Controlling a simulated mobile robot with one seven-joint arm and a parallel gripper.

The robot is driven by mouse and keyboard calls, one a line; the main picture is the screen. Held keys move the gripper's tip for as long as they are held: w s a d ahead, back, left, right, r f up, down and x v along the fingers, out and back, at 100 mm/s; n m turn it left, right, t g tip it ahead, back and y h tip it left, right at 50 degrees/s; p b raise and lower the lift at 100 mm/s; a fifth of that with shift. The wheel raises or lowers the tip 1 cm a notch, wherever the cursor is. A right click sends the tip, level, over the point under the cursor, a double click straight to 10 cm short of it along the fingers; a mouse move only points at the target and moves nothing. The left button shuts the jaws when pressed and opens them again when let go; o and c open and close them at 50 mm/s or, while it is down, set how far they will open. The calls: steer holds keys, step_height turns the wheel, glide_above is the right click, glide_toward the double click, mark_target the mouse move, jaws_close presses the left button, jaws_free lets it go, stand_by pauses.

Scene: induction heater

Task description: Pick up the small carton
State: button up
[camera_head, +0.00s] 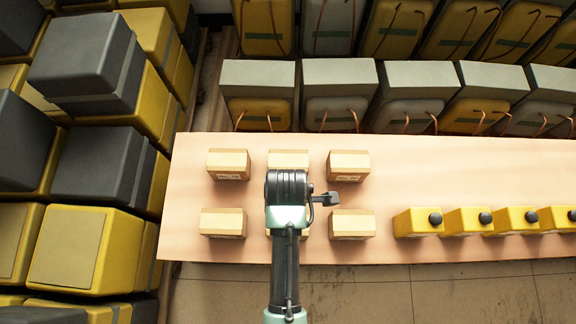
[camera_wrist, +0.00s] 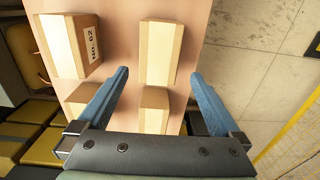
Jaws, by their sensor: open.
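Several alike small cartons stand in two rows on the table (camera_head: 460,175), so I cannot tell which one is meant. In the head view, the back row has a left carton (camera_head: 228,164), a middle one (camera_head: 288,158) and a right one (camera_head: 348,165). The front row has a left carton (camera_head: 223,223) and a right one (camera_head: 352,224); my arm mostly hides the middle one. In the wrist view, my gripper (camera_wrist: 158,73) is open and empty, its blue fingers apart. One carton (camera_wrist: 158,52) shows beyond the fingertips, another (camera_wrist: 153,108) between the fingers. A carton labelled No. 62 (camera_wrist: 68,45) stands left.
Yellow units with black knobs (camera_head: 468,221) line the table's front right. Grey and yellow cases (camera_head: 338,90) stand behind the table. Tall stacks of yellow and dark cases (camera_head: 88,150) stand at the left. Tiled floor (camera_head: 480,295) lies before the table. The table's back right is clear.

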step_height(320, 180, down, 8)
steer(key=shift+d+r+b, duration=0.1)
steer(key=shift+r+b, duration=0.15)
steer(key=shift+b, duration=0.9)
steer(key=shift+c, duration=0.3)
steer(key=shift+w+r, duration=0.1)
jaws_close()
